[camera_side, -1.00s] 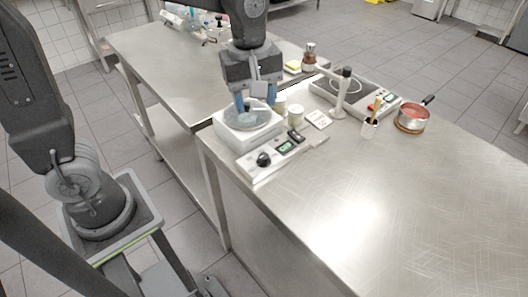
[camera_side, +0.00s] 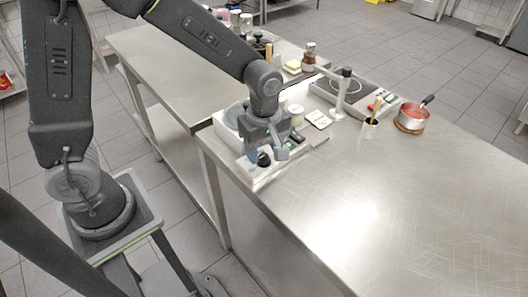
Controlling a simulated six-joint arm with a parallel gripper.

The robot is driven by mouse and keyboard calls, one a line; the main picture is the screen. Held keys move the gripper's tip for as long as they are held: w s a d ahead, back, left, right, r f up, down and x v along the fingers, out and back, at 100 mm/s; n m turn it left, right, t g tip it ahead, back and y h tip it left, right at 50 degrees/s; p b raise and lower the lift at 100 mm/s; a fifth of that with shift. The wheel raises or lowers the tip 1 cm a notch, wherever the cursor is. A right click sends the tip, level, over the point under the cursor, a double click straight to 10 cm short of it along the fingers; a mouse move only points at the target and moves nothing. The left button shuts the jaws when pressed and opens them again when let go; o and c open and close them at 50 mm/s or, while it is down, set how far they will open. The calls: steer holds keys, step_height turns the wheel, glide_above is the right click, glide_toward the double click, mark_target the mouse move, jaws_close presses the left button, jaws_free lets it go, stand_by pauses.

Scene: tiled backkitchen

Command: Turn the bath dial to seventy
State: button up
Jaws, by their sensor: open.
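The bath's black dial (camera_side: 263,160) sits on the front left of the white control panel (camera_side: 262,179) at the table's near edge. My gripper (camera_side: 267,157) is over this panel, pointing down and open, with one blue-grey finger on each side of the dial. I cannot tell whether the fingers touch it. The gripper body hides most of the panel's display, and the dial's pointer is too small to read. The white bath (camera_side: 222,129) with its round basin is behind the panel, partly hidden by my arm.
The steel table's right front (camera_side: 400,220) is clear.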

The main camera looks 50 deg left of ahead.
steer(key=shift+f, duration=0.7)
steer(key=shift+c, duration=0.5)
steer(key=c, duration=0.8)
steer(key=shift+c, duration=0.2)
